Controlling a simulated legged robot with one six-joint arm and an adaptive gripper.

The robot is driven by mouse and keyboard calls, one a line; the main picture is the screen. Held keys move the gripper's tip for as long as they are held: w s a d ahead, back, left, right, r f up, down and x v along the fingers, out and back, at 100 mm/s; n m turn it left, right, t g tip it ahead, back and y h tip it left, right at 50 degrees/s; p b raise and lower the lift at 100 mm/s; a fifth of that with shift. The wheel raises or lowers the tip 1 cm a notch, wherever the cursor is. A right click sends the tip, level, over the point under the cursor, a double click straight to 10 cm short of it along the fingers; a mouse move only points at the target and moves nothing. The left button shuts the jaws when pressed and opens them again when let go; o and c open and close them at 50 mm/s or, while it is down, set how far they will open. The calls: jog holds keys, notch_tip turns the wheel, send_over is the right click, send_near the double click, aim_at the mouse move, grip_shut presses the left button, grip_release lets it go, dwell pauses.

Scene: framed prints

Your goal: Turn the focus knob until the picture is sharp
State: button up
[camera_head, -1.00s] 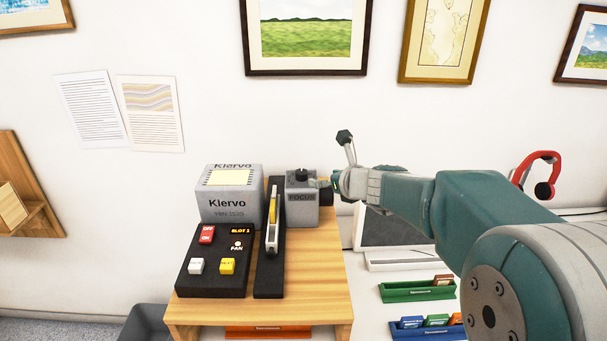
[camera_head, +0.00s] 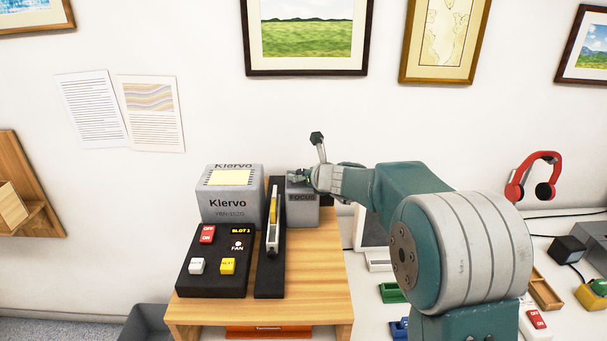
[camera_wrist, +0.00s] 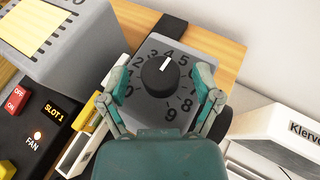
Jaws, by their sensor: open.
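The focus knob (camera_wrist: 160,76) is a round black knob with a white pointer line, on top of a grey box marked FOCUS (camera_head: 303,212) with numbers around the dial. In the wrist view the pointer aims up, near the 4. My gripper (camera_wrist: 162,88) is open, with one finger on each side of the knob and gaps showing between. In the head view my gripper (camera_head: 300,176) is over the focus box and hides the knob. No projected picture shows in either view.
Left of the focus box are a slide holder (camera_head: 273,222), a grey Klervo projector (camera_head: 230,195) and a black control panel (camera_head: 213,262) with buttons, on a wooden stand (camera_head: 325,280). Red headphones (camera_head: 533,180) hang at right. A white Klervo box (camera_wrist: 275,135) stands beside the focus box.

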grip_shut()
jog(key=shift+d+n+y, duration=0.1)
jog(key=shift+n+y, duration=0.2)
dwell(0.6)
jog(key=n+g+y, duration=0.2)
jog(key=n, duration=0.1)
jog(key=shift+w+d+g+y, duration=0.15)
jog(key=shift+g+y, duration=0.15)
jog(key=shift+g, duration=0.1)
jog(key=shift+n+g+y, duration=1.1)
jog(key=shift+n+g, duration=0.6)
jog(key=shift+n, duration=0.1)
jog(key=shift+w, duration=0.1)
